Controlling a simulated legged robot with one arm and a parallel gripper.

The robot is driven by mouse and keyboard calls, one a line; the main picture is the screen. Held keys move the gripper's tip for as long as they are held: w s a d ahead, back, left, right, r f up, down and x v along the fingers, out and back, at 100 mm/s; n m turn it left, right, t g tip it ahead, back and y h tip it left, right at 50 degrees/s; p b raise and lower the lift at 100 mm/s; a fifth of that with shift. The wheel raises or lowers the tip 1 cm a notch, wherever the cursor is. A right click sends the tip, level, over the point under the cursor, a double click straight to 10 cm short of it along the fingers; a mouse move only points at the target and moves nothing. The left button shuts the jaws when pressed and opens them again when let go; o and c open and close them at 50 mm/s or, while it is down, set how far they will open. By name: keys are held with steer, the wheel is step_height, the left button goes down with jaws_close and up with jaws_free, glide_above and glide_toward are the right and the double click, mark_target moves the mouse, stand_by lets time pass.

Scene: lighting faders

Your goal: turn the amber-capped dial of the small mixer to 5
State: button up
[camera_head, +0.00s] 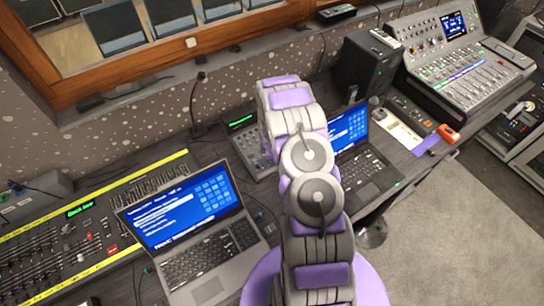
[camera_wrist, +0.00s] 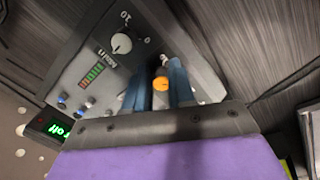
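In the wrist view the small mixer's grey panel (camera_wrist: 75,70) fills the upper left. The amber-capped dial (camera_wrist: 160,84) sits between the two blue fingers of my gripper (camera_wrist: 158,82). The fingers stand apart, one on each side of the dial; I cannot tell whether they touch it. The dial's scale and pointer are largely hidden by the fingers. In the head view the small mixer (camera_head: 244,128) with a green display is partly hidden behind my arm, and my gripper is hidden there.
A white-capped dial (camera_wrist: 121,43) lies beside the fingers, with "10" and "0" marks nearby. An open laptop (camera_head: 190,225) stands left of my arm and another laptop (camera_head: 350,125) right of it. A large fader desk (camera_head: 75,240) is at the left; a larger mixer (camera_head: 465,65) is upper right.

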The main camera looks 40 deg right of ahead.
steer(key=shift+w+a+r, duration=0.2)
steer(key=shift+a, duration=0.25)
jaws_close()
steer(key=shift+d, duration=0.1)
